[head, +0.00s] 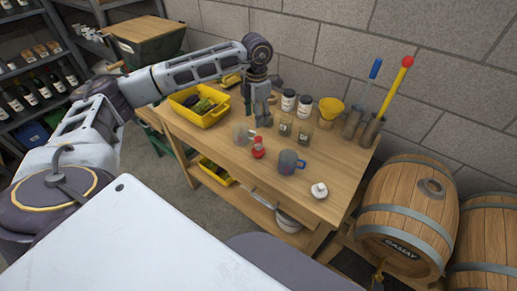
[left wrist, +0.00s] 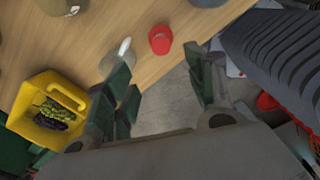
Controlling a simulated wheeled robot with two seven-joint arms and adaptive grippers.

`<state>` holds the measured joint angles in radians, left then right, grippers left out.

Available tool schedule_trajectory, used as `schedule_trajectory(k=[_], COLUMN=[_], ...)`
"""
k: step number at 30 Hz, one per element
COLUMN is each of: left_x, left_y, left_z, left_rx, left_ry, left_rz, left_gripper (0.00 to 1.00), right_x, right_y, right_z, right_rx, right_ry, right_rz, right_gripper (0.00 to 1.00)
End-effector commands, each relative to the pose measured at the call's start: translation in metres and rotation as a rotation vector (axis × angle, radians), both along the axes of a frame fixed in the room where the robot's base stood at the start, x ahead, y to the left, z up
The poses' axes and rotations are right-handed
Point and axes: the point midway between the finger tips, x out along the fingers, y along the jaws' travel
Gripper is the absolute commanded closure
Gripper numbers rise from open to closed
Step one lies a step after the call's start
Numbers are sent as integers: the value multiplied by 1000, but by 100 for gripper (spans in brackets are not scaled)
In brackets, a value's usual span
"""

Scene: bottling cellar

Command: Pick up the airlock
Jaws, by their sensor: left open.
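A small pale, see-through piece (head: 241,135), possibly the airlock, stands on the wooden workbench (head: 222,140), left of a small red bottle (head: 258,149). It is too small to identify surely. My left gripper (head: 258,121) points down over the bench, just behind these two. Its fingers are apart with nothing between them. In the left wrist view my left gripper (left wrist: 160,66) shows its two fingers spread. A pale upright piece (left wrist: 123,47) shows by the left-hand fingertip, which partly hides its surroundings. The red bottle's top (left wrist: 160,40) shows beyond the gap. My right gripper is not in view.
A blue-grey mug (head: 289,163) and a small white item (head: 319,190) stand to the right. A yellow bin (head: 212,117) is at left. Barrels (head: 408,215) stand beyond the bench's right end.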

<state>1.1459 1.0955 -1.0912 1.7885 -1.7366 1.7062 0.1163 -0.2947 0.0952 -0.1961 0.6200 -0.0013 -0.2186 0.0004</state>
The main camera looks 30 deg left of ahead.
Motion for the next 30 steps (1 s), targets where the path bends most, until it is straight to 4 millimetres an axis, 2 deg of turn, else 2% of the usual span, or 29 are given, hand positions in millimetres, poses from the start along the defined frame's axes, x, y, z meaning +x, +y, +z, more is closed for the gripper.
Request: schedule_trajectory(k=[7, 11, 24, 30], left_x=[0, 0, 0, 1], left_y=[0, 0, -1, -1], left_z=[-3, -11, -66, -83], left_rx=[0, -1, -1, -1], left_ry=[-1, 0, 0, 0], left_rz=[-1, -1, -1, -2], left_gripper=[45, 45, 45, 45], right_x=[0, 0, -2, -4], right_y=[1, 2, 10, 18], right_z=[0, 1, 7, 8], right_rx=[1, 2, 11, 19], right_ry=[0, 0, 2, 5], right_rz=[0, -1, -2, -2], right_gripper=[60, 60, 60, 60])
